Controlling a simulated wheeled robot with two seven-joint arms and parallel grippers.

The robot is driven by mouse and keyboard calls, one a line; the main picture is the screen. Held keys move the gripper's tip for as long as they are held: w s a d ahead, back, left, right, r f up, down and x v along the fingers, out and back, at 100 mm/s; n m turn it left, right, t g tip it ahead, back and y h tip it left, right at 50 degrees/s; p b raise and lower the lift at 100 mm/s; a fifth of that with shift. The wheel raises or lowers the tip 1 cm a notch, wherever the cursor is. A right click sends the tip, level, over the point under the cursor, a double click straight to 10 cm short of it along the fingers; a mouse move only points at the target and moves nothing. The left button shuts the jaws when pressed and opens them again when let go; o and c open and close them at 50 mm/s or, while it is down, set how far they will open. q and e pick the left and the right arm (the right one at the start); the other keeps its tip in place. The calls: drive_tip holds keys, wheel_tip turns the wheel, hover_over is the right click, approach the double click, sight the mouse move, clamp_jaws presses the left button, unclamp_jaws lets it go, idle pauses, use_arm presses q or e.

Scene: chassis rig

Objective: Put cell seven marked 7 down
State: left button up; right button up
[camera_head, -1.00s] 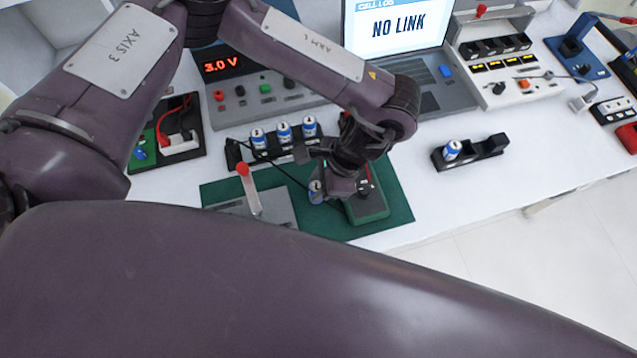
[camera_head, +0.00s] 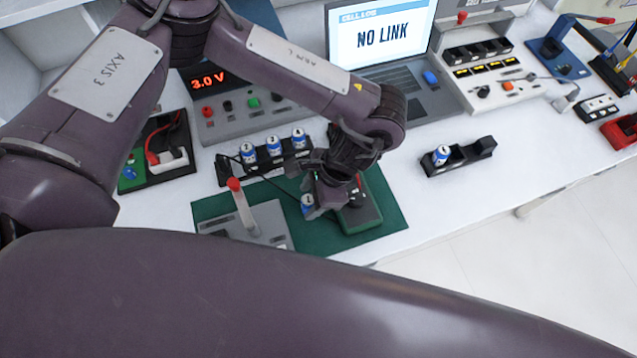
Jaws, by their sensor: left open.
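My left gripper (camera_head: 318,207) is low over the green mat (camera_head: 213,209), with its jaws open. The number on this cell is too small to read. Beside the gripper, to the right, is a green-edged tester (camera_head: 362,216) with a dark top, partly hidden by the gripper. My right gripper is not in view.
A black rack (camera_head: 222,171) behind the mat holds three similar cells. A black holder (camera_head: 484,148) to the right has one cell in its left end. A grey fixture with a red-topped lever (camera_head: 236,190) stands on the mat's left. White bench between tester and holder is clear.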

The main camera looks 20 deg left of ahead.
use_arm(q)
drive_tip(key=v, duration=1.1)
drive_tip(key=shift+r+b, duration=0.3)
drive_tip(key=shift+b, duration=0.05)
drive_tip(key=shift+d, duration=0.15)
